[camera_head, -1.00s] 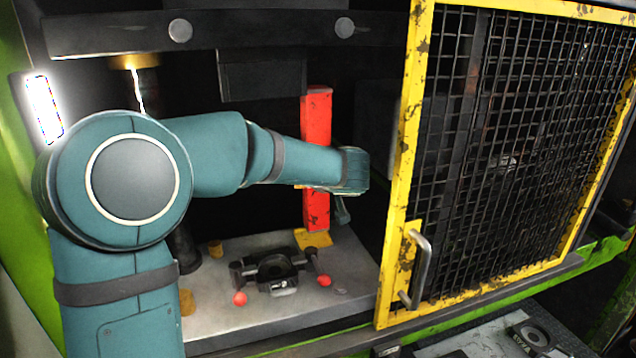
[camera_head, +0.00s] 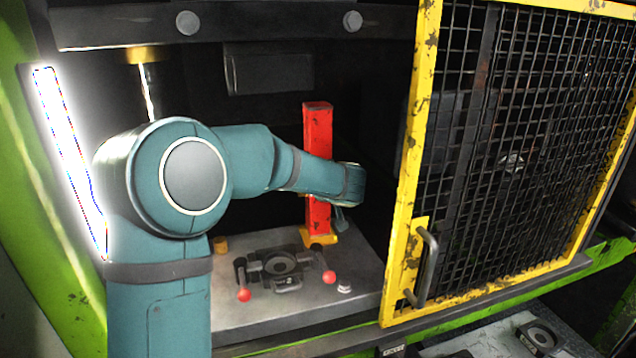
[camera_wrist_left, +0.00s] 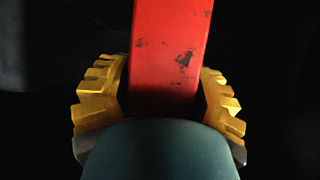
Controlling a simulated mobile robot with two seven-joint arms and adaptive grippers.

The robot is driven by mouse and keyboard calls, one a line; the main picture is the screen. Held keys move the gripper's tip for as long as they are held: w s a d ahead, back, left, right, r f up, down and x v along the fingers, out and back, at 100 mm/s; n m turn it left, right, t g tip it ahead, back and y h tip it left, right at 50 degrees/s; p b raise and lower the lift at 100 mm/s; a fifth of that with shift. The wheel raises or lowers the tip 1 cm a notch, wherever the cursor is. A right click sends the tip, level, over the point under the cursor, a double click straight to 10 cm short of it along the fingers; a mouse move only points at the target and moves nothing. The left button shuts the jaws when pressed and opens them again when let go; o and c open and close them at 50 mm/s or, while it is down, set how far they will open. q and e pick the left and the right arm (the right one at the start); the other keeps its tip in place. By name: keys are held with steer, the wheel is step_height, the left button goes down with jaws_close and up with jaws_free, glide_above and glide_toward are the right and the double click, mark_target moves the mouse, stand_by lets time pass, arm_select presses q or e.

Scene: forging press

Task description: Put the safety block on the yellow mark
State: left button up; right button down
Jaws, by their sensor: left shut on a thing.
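The safety block (camera_head: 318,133) is a tall red post with worn dark spots. It stands upright at the back right of the press bed. My left gripper (camera_head: 314,196) is shut on it, partly hidden behind my wrist. In the left wrist view the block (camera_wrist_left: 170,50) sits between the yellow fingers of the gripper (camera_wrist_left: 160,97). The yellow mark (camera_head: 331,238) is a flat patch on the bed. The block's lower end overlaps the mark in the head view; I cannot tell whether it touches. My right gripper is not in view.
A dark die with two red-knobbed handles (camera_head: 281,266) lies on the grey bed (camera_head: 300,303) in front of the block. A yellow-framed mesh gate (camera_head: 400,200) stands to the right. The dark press ram (camera_head: 268,72) hangs above. A bright lamp (camera_head: 62,140) is at left.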

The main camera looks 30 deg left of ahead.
arm_select(q)
steer(key=shift+d+p, duration=0.1)
steer(key=shift+p, duration=0.25)
stand_by(0.7)
steer(key=shift+f, duration=0.35)
stand_by(0.6)
steer(key=o, duration=1.4)
steer(key=shift+s, duration=0.1)
steer(key=v, duration=1.2)
